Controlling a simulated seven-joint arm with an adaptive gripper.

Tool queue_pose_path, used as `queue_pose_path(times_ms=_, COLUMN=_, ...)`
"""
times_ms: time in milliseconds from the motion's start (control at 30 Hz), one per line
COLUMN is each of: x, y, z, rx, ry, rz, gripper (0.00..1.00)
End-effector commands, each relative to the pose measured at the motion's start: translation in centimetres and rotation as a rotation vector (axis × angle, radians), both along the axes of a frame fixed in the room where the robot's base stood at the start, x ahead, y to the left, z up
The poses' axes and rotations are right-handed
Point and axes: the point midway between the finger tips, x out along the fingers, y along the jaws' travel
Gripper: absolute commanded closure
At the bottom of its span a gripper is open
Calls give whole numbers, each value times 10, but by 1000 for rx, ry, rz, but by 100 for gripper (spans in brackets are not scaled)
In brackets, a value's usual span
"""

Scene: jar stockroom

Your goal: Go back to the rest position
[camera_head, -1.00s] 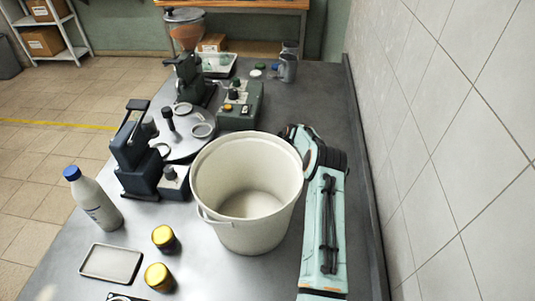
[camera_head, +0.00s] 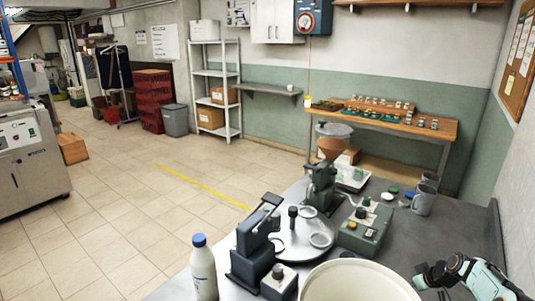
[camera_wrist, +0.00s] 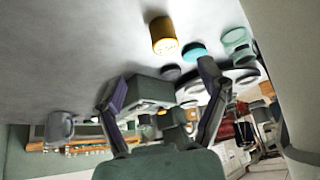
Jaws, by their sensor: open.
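My gripper (camera_wrist: 158,88) shows in the wrist view with its two dark fingers spread apart and nothing held between them. Behind the gap, apart from the fingers, is a grey-green box-shaped machine. In the head view, part of my teal and black arm shows at the lower right edge, above the grey table (camera_head: 465,228); its fingertips cannot be made out there. The wrist view is turned over, with the table surface across the top.
A white bucket (camera_head: 360,284) stands left of my arm, cut off below. The filling machine (camera_head: 322,180), control box (camera_head: 366,228), press (camera_head: 256,240) and white bottle (camera_head: 203,268) stand farther left. Grey mugs (camera_head: 424,200) stand behind. A wall is close on the right.

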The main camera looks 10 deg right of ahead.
Motion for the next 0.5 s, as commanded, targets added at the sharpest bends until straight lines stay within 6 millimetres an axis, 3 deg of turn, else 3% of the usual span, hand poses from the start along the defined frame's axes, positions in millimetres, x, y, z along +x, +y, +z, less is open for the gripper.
queue_pose_path(times_ms=133, x=-43, y=-17, z=37, rx=61, ry=138, rz=-337, gripper=26)
queue_pose_path(times_ms=267, x=-100, y=-27, z=84, rx=141, ry=240, rz=-799, gripper=26)
queue_pose_path(times_ms=300, x=-115, y=-19, z=99, rx=166, ry=258, rz=-917, gripper=26)
queue_pose_path(times_ms=367, x=-122, y=8, z=118, rx=186, ry=282, rz=-978, gripper=26)
queue_pose_path(times_ms=500, x=-124, y=105, z=145, rx=169, ry=342, rz=-817, gripper=26)
